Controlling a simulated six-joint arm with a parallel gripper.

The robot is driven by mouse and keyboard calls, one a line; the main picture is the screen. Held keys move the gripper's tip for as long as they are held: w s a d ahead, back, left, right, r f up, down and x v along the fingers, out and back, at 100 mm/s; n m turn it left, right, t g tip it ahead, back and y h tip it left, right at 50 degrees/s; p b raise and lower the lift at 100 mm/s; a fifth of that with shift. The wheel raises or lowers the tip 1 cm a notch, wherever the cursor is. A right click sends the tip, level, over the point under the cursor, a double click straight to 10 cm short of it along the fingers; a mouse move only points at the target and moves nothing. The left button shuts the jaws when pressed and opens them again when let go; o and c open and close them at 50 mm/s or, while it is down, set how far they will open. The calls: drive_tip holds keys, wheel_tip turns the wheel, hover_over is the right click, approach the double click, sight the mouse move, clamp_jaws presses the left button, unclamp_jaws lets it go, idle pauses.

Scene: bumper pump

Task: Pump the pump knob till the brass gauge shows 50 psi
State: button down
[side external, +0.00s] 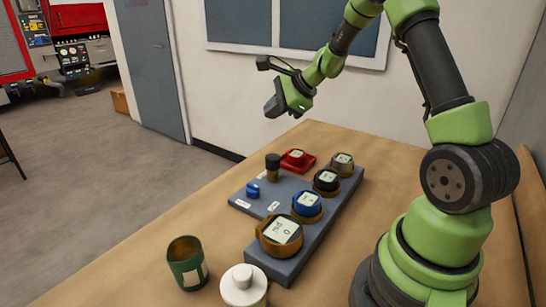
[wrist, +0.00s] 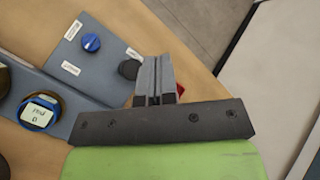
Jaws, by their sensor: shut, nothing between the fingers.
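The pump knob, a black cap on a brass stem (side external: 272,165), stands upright on the grey-blue panel (side external: 243,204). In the wrist view its black top (wrist: 129,69) shows just left of my fingers. The brass gauge (side external: 280,235) is the large round one at the panel's near end; its tilted display seems to read 0 psi. My gripper (side external: 275,106) is shut and empty, in the air well above the panel's far end, apart from the knob. Its closed fingers show in the wrist view (wrist: 155,78) and partly hide a red thing.
Blue (side external: 307,205), black (side external: 326,181) and grey (side external: 343,163) gauges line the panel's right side. A small blue knob (side external: 252,190) is near the pump knob. A green cup (side external: 187,263) and white bottle (side external: 243,288) stand in front.

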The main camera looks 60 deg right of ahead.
sight(268, 157)
drive_tip(key=shift+f, duration=0.1)
drive_tip(key=shift+f, duration=4.3)
drive_tip(key=shift+f, duration=0.4)
drive_tip(key=shift+f, duration=1.05)
drive_tip(key=shift+r, duration=1.45)
drive_tip(key=shift+r, duration=2.5)
